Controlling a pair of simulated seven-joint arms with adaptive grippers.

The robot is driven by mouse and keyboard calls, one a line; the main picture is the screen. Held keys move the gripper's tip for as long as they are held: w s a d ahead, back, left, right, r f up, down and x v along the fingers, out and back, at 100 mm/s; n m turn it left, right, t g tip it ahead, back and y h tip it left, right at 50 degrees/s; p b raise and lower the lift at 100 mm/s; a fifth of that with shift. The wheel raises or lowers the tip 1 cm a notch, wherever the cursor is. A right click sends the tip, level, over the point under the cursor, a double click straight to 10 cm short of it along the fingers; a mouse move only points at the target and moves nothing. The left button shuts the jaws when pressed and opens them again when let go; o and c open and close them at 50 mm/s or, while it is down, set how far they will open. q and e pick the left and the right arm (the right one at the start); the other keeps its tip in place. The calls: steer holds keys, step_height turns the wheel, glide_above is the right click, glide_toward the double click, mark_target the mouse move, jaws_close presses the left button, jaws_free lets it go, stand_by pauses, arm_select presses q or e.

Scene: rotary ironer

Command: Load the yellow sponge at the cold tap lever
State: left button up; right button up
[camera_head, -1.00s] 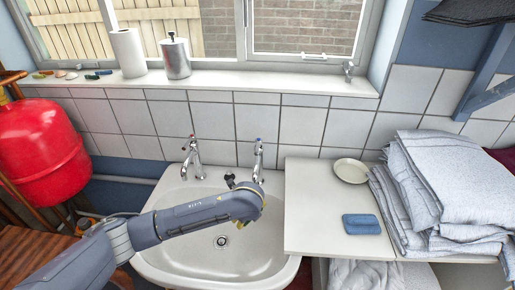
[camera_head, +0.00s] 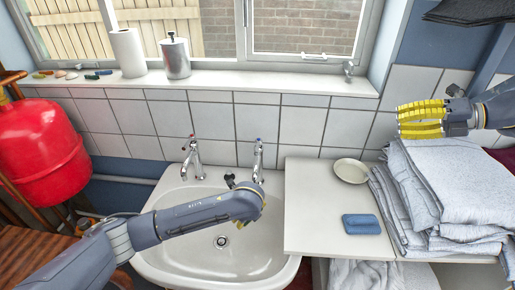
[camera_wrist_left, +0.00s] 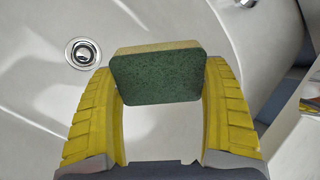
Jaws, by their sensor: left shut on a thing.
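My left gripper is shut on the yellow sponge (camera_wrist_left: 158,47), whose green scouring face shows large between the two yellow fingers in the left wrist view (camera_wrist_left: 158,85). It is over the white basin (camera_head: 165,247), with the drain beyond. In the head view my left forearm and wrist hide the sponge and most of that gripper. Two chrome taps stand at the basin's back: the left one (camera_head: 194,160) with a reddish top, the right one (camera_head: 258,158) with a bluish top, apparently the cold tap. My right gripper (camera_head: 399,121) looks open and empty above the folded towels.
A counter (camera_head: 310,215) right of the basin holds a blue sponge-like block (camera_head: 361,224) and a pale dish (camera_head: 350,171). Folded towels (camera_head: 445,185) are stacked at right. A red tank (camera_head: 40,150) stands at left. A paper roll (camera_head: 128,52) and canister (camera_head: 176,57) stand on the sill.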

steer(key=w+a+r+n+t, duration=0.1)
steer(key=w+a+r+n, duration=0.15)
steer(key=a, duration=0.65)
steer(key=w+a+r+n+y, duration=0.1)
steer(key=w+a+r+n, duration=0.2)
steer(key=a, duration=0.5)
steer(key=w+a+r+n+t, duration=0.1)
steer(key=w+a+n, duration=0.3)
steer(key=a, duration=0.5)
steer(key=m+g+h, duration=0.8)
steer(key=m+h, duration=0.2)
steer(key=h, duration=0.1)
glide_toward(258, 148)
steer(key=shift+n, duration=0.25)
steer(key=f, duration=0.3)
steer(key=a+f, duration=0.1)
steer(key=f, duration=0.5)
steer(key=shift+w+a+f, duration=0.15)
steer(key=shift+a+f, duration=0.2)
steer(key=shift+f, duration=0.05)
steer(key=shift+o, duration=0.4)
jaws_close()
